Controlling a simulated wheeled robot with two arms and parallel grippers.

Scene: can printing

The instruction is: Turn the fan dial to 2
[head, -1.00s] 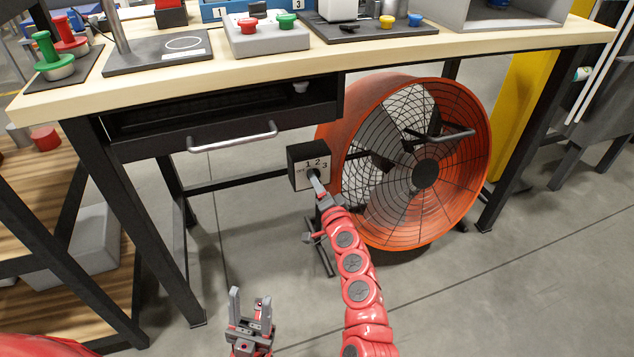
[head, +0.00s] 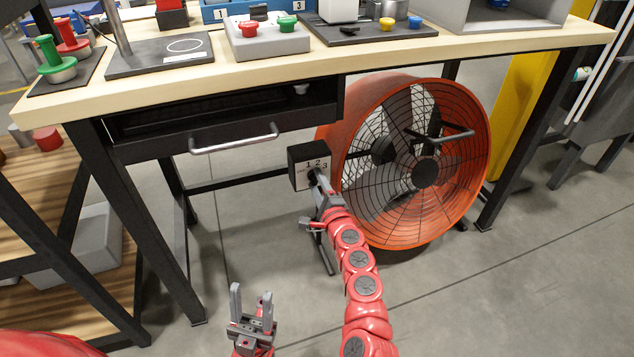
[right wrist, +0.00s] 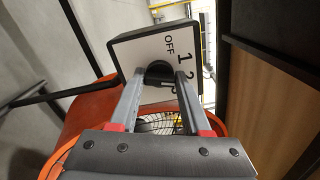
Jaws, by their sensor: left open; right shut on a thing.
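The fan dial is a dark round knob (right wrist: 158,72) on a black box with a white face (head: 301,178). The face is marked OFF, 1, 2 and 3, with the 3 partly hidden in the right wrist view. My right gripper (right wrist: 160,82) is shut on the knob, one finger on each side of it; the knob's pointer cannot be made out. My right gripper also shows in the head view (head: 321,184), in front of the box. The orange fan (head: 425,172) stands just right of the box. My left gripper (head: 252,305) is open and empty, low in the head view.
A workbench (head: 380,62) spans above the box and fan, with a drawer (head: 225,115) and its handle at the left. Bench legs stand on both sides. A wooden shelf unit (head: 75,310) is at the lower left. The floor in front is clear.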

